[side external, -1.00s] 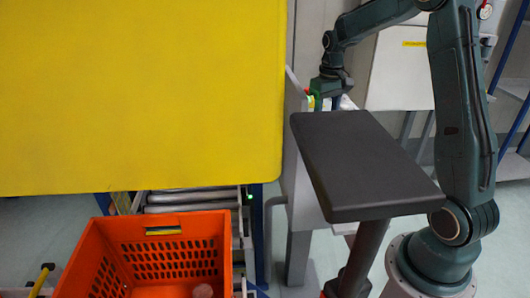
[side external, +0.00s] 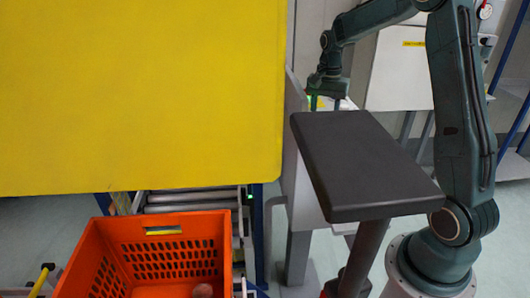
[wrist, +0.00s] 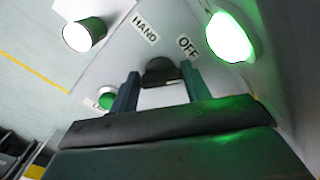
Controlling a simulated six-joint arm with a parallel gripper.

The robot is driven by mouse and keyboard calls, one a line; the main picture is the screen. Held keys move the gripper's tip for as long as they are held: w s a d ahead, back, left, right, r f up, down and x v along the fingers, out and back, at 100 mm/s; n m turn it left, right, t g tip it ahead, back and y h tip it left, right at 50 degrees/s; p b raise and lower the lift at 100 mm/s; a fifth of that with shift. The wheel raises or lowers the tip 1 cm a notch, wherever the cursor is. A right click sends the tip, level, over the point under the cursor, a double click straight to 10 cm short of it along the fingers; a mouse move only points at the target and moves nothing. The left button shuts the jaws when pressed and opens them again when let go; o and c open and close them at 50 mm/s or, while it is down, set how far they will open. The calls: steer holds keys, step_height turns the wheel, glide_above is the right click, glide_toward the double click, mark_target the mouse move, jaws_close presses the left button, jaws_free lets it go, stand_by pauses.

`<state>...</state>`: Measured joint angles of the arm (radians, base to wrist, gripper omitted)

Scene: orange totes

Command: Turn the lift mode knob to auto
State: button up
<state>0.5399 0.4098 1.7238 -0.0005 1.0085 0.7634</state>
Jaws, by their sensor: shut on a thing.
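The lift mode knob (wrist: 161,71) is dark and sits on a pale panel in the wrist view. The labels HAND (wrist: 145,28) and OFF (wrist: 187,46) show beyond it; no AUTO label is visible. My gripper (side external: 325,103) is at the panel in the side view, where the knob is hidden. In the wrist view its two fingers are on either side of the knob, shut on it. The gripper body hides the panel's lower part, and the knob's pointer direction cannot be told.
A bright green lamp (wrist: 230,37) and a white round button (wrist: 84,34) are on the panel near the knob. A small green button (wrist: 107,101) is beside the left finger. A black-topped stand (side external: 365,160), a yellow board (side external: 140,95) and an orange tote (side external: 190,226) stand nearby.

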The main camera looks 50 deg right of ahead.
mark_target(324, 114)
steer(key=shift+w+m, duration=0.1)
steer(key=shift+m, duration=1.4)
steer(key=shift+o, duration=0.2)
steer(key=shift+c, duration=0.2)
steer(key=o, duration=1)
steer(key=shift+r, duration=0.15)
step_height(324, 114, up, 14)
steer(key=shift+f, duration=0.2)
steer(key=shift+a, duration=0.1)
